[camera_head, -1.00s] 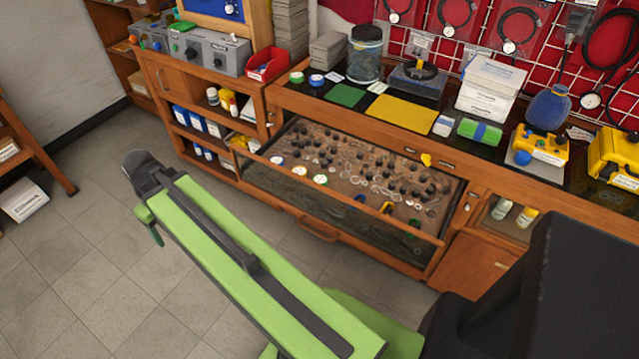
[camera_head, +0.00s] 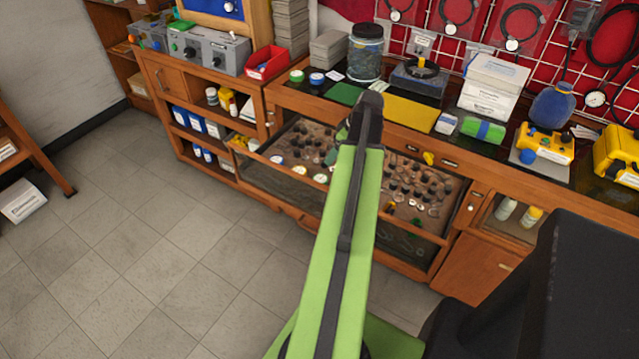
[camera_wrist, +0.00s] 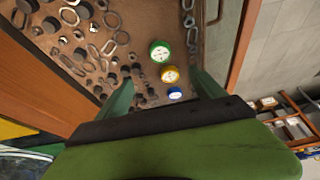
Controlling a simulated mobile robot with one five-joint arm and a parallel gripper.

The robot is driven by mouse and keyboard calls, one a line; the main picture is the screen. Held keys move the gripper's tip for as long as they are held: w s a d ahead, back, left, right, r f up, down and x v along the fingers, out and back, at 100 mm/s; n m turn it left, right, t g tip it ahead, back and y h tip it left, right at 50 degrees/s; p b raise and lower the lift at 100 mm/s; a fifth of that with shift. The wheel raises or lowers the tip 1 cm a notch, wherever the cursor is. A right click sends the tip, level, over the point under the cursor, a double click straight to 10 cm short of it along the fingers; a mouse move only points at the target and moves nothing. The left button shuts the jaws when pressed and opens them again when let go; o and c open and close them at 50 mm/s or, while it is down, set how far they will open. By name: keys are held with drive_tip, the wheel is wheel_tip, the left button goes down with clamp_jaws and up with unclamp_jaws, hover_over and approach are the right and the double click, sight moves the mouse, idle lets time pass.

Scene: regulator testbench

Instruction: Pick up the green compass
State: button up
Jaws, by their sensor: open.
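A round green-rimmed compass with a white face (camera_head: 320,179) lies in the drawer beneath the counter, just left of my arm in the head view. It also shows in the wrist view (camera_wrist: 160,51), beyond a yellow-rimmed one (camera_wrist: 170,74) and a blue-rimmed one (camera_wrist: 175,93). A similar green round item (camera_head: 297,76) sits on the counter top. My gripper (camera_wrist: 163,78) is open and empty above the drawer. In the wrist view its two green fingers stand either side of the row, with the green compass beyond their tips. The head view mostly hides the gripper behind the arm.
The drawer (camera_head: 410,258) also holds many small metal rings and dark parts. Its wooden front edge runs close to my gripper. The counter above carries a glass jar (camera_head: 366,53), a yellow mat (camera_head: 412,114) and a red bin (camera_head: 267,63).

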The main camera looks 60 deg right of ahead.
drive_tip(key=b, duration=1.1)
hover_over(321, 179)
drive_tip(key=s, duration=0.2)
wheel_tip(321, 179, down, 12)
drive_tip(key=shift+s+d+r, duration=0.1)
drive_tip(key=shift+r, duration=0.15)
drive_tip(key=b+x, duration=0.5)
drive_tip(key=shift+f, duration=0.2)
drive_tip(key=shift+r, duration=0.2)
drive_tip(key=c, duration=1.5)
drive_tip(key=shift+r, duration=0.15)
drive_tip(key=r+p, duration=0.1)
drive_tip(key=p, duration=0.1)
drive_tip(key=r+p, duration=0.1)
drive_tip(key=r, duration=0.1)
drive_tip(key=s+r+p, duration=0.1)
drive_tip(key=r+p, duration=0.1)
drive_tip(key=shift+d+r+p, duration=0.1)
drive_tip(key=shift+d+p, duration=0.1)
drive_tip(key=shift+p, duration=0.1)
drive_tip(key=s+d+r+p, duration=0.5)
drive_tip(key=s, duration=0.4)
drive_tip(key=shift+d+r+p, duration=0.15)
drive_tip(key=shift+r+p, duration=0.2)
